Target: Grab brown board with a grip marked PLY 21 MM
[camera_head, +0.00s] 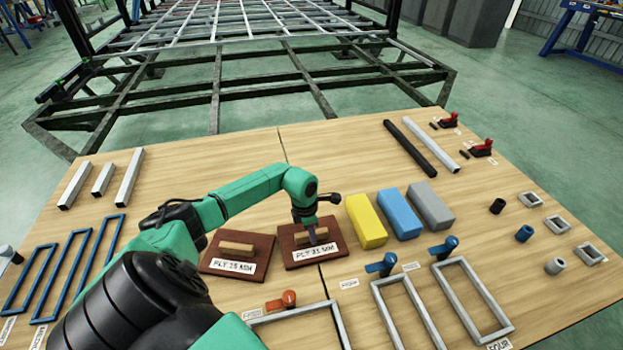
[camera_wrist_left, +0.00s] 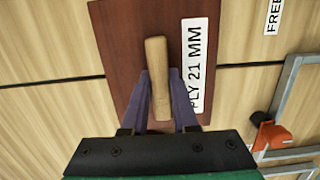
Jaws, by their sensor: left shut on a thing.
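The brown board (camera_head: 290,259) with the label PLY 21 MM lies flat on the table, right of a similar brown board. In the left wrist view the same board (camera_wrist_left: 118,45) shows its light wooden grip (camera_wrist_left: 157,55) and the white label beside it. My left gripper (camera_head: 312,237) points down at this board. In the left wrist view its purple fingers (camera_wrist_left: 161,82) stand one on each side of the wooden grip, shut on it. In the head view the fingers partly cover the grip. My right gripper is not in view.
The second brown board (camera_head: 216,264) lies close on the left. Yellow (camera_head: 365,222), blue (camera_head: 399,213) and grey (camera_head: 431,205) blocks stand on the right. Grey frames (camera_head: 408,310) and an orange-handled part (camera_head: 283,301) lie in front. The table behind the boards is largely clear.

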